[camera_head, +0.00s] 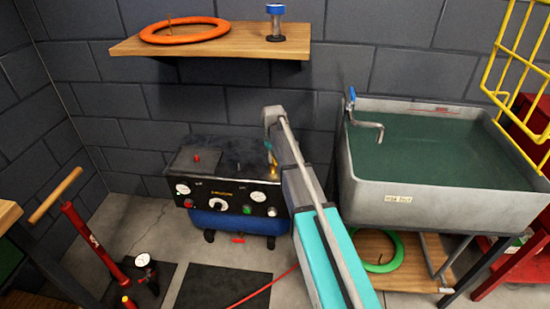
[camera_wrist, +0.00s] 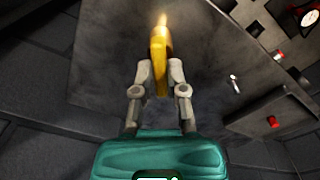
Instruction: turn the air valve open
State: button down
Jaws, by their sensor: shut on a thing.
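The air valve shows in the wrist view as a yellow lever (camera_wrist: 158,58) with a brighter brass end at the top of the picture. My gripper (camera_wrist: 158,82) has its two grey fingers on either side of the lever and is shut on it. In the head view the brass valve (camera_head: 273,169) stands at the right end of the compressor (camera_head: 228,213). My arm comes up from below right and hides part of the valve and most of the gripper. The lever's exact angle is hard to tell.
The compressor's front panel has gauges and knobs. A grey sink (camera_head: 398,186) stands close to the right of my arm. A wooden shelf (camera_head: 210,45) with an orange tyre (camera_head: 186,38) hangs above. A red floor pump (camera_head: 92,241) stands at left, and a red hose (camera_head: 262,290) crosses the floor.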

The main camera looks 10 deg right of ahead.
jog(key=n, duration=0.6)
jog(key=shift+s, duration=0.15)
jog(key=n, duration=0.6)
jog(key=shift+a, duration=0.1)
dwell(0.4)
jog(key=c, duration=0.7)
grip_release()
jog(key=shift+a, duration=0.1)
